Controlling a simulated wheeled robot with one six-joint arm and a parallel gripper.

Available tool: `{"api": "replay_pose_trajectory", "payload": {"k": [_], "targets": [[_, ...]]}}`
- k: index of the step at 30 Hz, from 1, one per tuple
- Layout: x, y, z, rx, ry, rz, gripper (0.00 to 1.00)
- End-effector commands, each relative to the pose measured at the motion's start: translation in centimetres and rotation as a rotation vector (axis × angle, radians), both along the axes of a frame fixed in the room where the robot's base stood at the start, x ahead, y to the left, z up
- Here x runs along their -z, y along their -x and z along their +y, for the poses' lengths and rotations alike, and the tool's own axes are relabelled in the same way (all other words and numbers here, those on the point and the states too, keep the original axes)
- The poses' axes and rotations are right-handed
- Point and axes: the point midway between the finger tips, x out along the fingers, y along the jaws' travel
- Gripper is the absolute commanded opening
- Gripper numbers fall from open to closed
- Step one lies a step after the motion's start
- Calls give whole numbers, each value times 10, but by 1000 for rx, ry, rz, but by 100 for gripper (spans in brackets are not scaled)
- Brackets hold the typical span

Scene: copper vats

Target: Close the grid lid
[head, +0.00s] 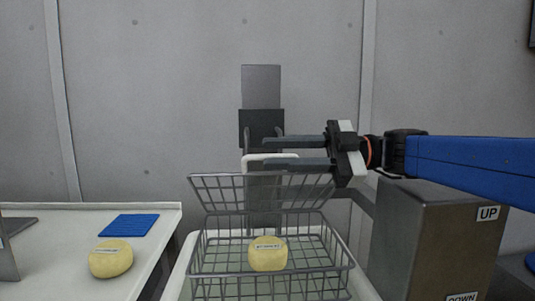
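The grid lid (225,193) is a grey wire panel standing raised and tilted at the back of the wire basket (203,268). The basket's top is open, and a pale yellow cheese (268,254) with a small label lies inside. My gripper (267,151) reaches in from the right, above the lid's upper edge in the picture. Its two dark fingers point left and are spread apart, with no object clearly held. A pale rounded piece shows behind the lower finger; I cannot tell whether the fingers touch it or the lid.
A white table (50,255) at left carries another yellow cheese (111,259) and a blue mat (130,225). A grey box (420,240) labelled UP and DOWN stands right of the basket, below my arm. A grey post (261,85) rises behind the basket before the wall.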

Motion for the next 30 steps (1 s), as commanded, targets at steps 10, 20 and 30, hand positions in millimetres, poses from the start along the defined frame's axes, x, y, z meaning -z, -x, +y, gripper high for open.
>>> {"api": "replay_pose_trajectory", "payload": {"k": [10,20,30], "targets": [[0,-1,-33,4,-1,1,28],[1,0,-40,1,0,1,28],[1,-2,-40,1,0,1,28]]}}
